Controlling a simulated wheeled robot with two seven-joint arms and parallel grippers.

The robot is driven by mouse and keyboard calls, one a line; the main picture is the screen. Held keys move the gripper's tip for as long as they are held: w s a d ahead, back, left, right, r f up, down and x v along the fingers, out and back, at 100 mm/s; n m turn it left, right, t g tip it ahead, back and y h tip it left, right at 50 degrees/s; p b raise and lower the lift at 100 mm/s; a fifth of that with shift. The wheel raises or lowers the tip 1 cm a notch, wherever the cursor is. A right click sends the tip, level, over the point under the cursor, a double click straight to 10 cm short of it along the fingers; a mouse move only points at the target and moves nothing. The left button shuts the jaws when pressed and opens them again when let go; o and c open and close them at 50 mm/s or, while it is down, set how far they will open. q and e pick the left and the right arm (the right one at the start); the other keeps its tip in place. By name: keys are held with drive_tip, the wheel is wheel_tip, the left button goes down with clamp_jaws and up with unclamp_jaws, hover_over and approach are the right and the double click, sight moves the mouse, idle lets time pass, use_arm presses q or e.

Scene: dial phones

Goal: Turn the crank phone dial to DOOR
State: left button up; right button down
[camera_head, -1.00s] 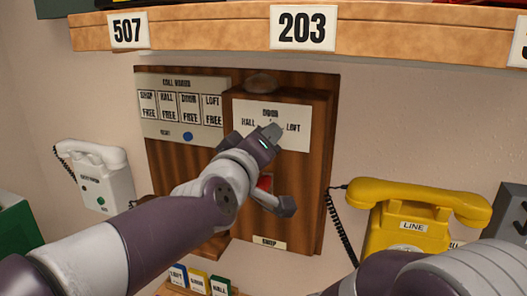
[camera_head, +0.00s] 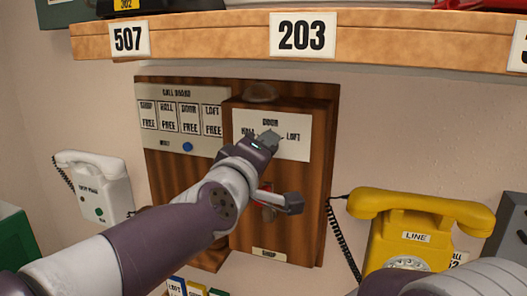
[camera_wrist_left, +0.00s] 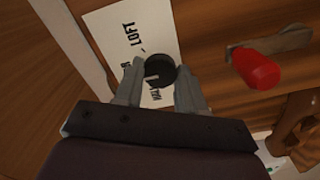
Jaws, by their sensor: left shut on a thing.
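The crank phone is a wooden wall box (camera_head: 300,225) with a white label plate (camera_head: 297,150) reading HALL, DOOR and LOFT, DOOR at the top middle. My left gripper (camera_head: 267,142) covers the plate's middle, hiding the dial in the head view. In the left wrist view, the dial is a dark round knob (camera_wrist_left: 161,69) between the fingertips of my left gripper (camera_wrist_left: 160,82), which is shut on it. I cannot tell which name it points to. The SHOP label (camera_head: 269,253) is low on the box. My right gripper is out of view.
The crank (camera_head: 280,203), with a red knob (camera_wrist_left: 258,68), sticks out just below my left gripper. A yellow phone (camera_head: 415,225) stands right, a white phone (camera_head: 95,185) left. The call board (camera_head: 185,118) is left of the plate. A shelf (camera_head: 200,35) runs above.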

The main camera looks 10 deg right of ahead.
use_arm(q)
drive_tip(key=o, duration=1.1)
drive_tip(key=shift+c, duration=0.2)
drive_tip(key=v, duration=1.2)
drive_tip(key=shift+s+a, duration=0.25)
